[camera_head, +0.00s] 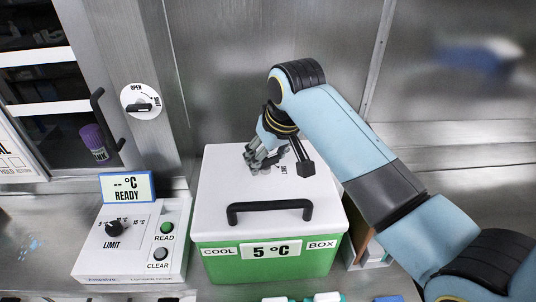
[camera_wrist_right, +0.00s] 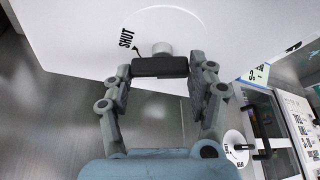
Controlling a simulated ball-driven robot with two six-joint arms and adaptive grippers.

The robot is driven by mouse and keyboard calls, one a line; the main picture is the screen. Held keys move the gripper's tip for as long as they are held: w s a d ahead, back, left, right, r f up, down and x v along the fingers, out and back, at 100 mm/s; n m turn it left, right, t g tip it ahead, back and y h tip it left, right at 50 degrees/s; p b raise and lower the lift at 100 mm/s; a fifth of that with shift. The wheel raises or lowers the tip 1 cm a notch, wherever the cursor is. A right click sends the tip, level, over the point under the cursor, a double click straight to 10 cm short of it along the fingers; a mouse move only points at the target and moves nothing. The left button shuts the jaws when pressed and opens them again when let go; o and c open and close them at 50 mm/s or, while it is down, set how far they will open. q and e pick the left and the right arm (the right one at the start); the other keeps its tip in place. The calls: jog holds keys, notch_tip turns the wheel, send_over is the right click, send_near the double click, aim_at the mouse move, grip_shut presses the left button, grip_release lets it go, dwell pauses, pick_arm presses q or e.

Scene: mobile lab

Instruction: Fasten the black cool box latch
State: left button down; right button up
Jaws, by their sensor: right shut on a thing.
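The cool box has a white lid (camera_head: 215,180) and a green body (camera_head: 215,265); it stands on the metal bench with its lid down. The black latch (camera_wrist_right: 160,67) is a short bar on a pale round pivot on the lid. My right gripper (camera_head: 260,163) is over the back of the lid, its fingers shut on the latch from both ends in the right wrist view. The printed word SHUT (camera_wrist_right: 127,38) is beside the latch, left of the bar there. In the head view my fingers partly hide the latch. My left gripper is not in view.
A black lid handle (camera_head: 270,207) is at the front of the lid. A white control unit (camera_head: 135,240) with a knob and buttons stands to the left. Behind it are a glass-fronted cabinet and a round OPEN dial (camera_head: 141,101). Small items lie at the front edge.

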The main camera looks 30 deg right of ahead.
aim_at(267, 160)
jog(key=m+h, duration=0.1)
jog(key=m, duration=0.4)
jog(key=shift+a+h, duration=0.1)
jog(key=shift+h, duration=0.3)
jog(key=shift+m+g, duration=0.3)
jog(key=o, duration=1.2)
notch_tip(267, 160, up, 10)
jog(key=shift+r, duration=0.1)
jog(key=shift+s, duration=0.1)
